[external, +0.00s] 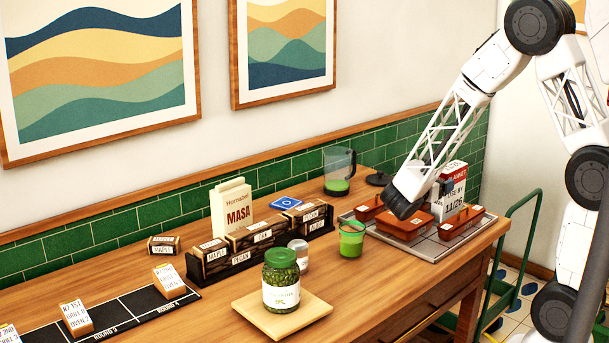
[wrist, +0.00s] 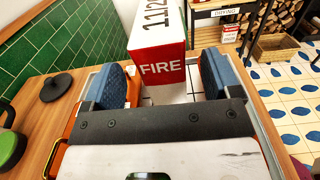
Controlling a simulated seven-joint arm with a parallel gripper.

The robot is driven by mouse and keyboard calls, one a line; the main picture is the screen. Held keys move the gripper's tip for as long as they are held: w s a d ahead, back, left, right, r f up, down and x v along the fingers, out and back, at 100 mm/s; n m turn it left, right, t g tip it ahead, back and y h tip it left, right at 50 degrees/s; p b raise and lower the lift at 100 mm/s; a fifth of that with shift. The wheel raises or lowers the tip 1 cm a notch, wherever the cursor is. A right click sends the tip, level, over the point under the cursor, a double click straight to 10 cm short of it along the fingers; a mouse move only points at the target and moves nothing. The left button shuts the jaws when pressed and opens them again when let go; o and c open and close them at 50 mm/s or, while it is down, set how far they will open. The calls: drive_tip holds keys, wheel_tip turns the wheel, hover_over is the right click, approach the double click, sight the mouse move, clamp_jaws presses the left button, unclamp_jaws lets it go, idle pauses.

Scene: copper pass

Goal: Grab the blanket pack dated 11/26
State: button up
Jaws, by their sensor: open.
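The blanket pack is a red and white box (external: 455,192) marked "BLANKET", "USE BY" and "11/26". It stands upright on the grey tray among the terracotta dishes in the external view. In the wrist view the same box (wrist: 158,68) shows "FIRE" on its red end and part of the date on a white face. My gripper (external: 446,187) is beside the pack, low over the tray. In the wrist view my gripper (wrist: 163,82) is open, with blue-padded fingers to either side of the box. A gap shows on the right; contact on the left cannot be told.
Terracotta dishes (external: 469,222) crowd the grey tray (external: 433,256) around the pack. A green cup (external: 351,241) stands left of the tray, and a blender jug (external: 339,172) stands behind. A jar (external: 281,282) sits on a wooden board (external: 250,302). A green cart rail (external: 512,230) is at right.

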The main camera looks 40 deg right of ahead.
drive_tip(key=shift+d, duration=2.3)
clamp_jaws()
